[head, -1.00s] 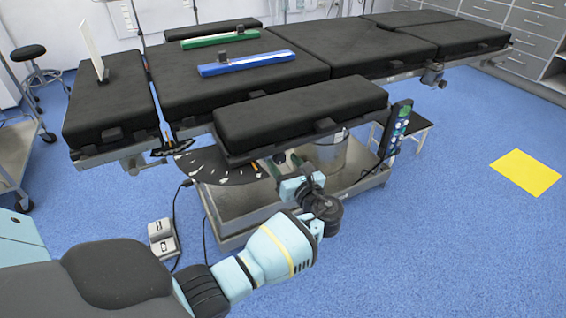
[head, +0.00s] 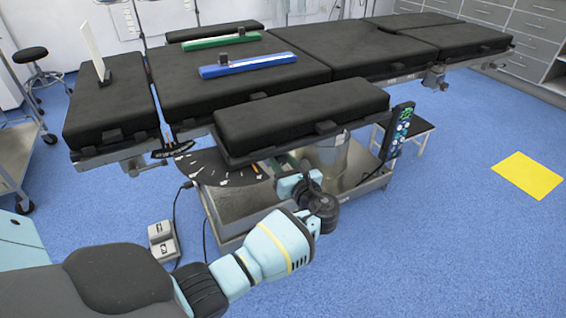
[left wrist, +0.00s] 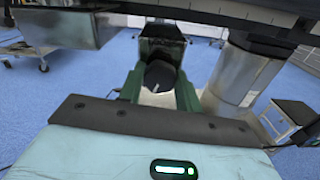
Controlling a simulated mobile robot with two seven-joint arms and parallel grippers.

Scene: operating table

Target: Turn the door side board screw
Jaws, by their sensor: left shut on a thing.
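My left gripper (head: 284,164) reaches under the near side of the operating table, below the black side board pad (head: 300,118). In the left wrist view its green fingers close around a dark round screw knob (left wrist: 159,77) with a pale mark on its face. A black block sits just behind the knob. In the head view the knob is hidden by the pad and my wrist. A dark curved plate with white marks (head: 222,166) hangs left of the gripper under the board. My right gripper is not in view.
A metal column (left wrist: 242,74) stands right of the fingers, on the table's steel base (head: 235,212). A hand control (head: 397,130) hangs at the pad's right end. A foot pedal (head: 163,241) lies on the blue floor. Open floor is at right.

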